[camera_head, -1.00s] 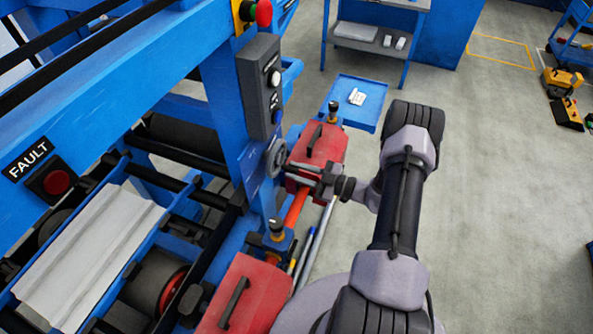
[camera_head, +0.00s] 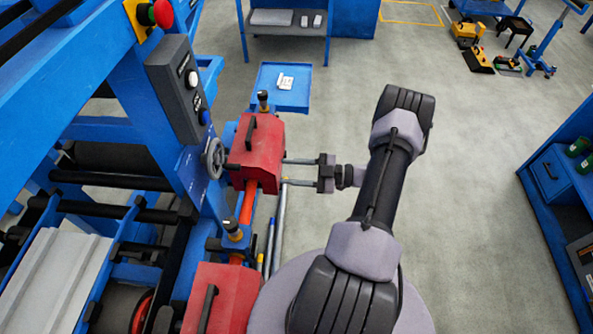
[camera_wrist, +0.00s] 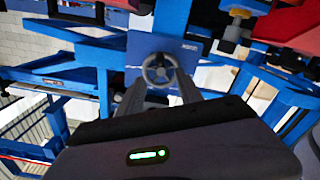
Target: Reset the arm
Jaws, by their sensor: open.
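My gripper (camera_head: 284,171) is open and empty in the head view. Its two parallel fingers point left toward the red box with a black handle (camera_head: 262,150) on the machine's side, and I cannot tell whether the tips touch anything. In the wrist view my gripper (camera_wrist: 158,98) shows its two fingers spread apart, with a grey handwheel (camera_wrist: 160,70) seen between and beyond them. The handwheel also shows in the head view (camera_head: 214,158), mounted on a blue plate left of the red box. My arm is bent above its round base.
The blue machine frame (camera_head: 75,65) fills the left, with a control box (camera_head: 180,88) and a second red box (camera_head: 222,297). A blue tray (camera_head: 283,104) holds a small white item. A blue cabinet (camera_head: 548,215) stands right. Grey floor right of my arm is clear.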

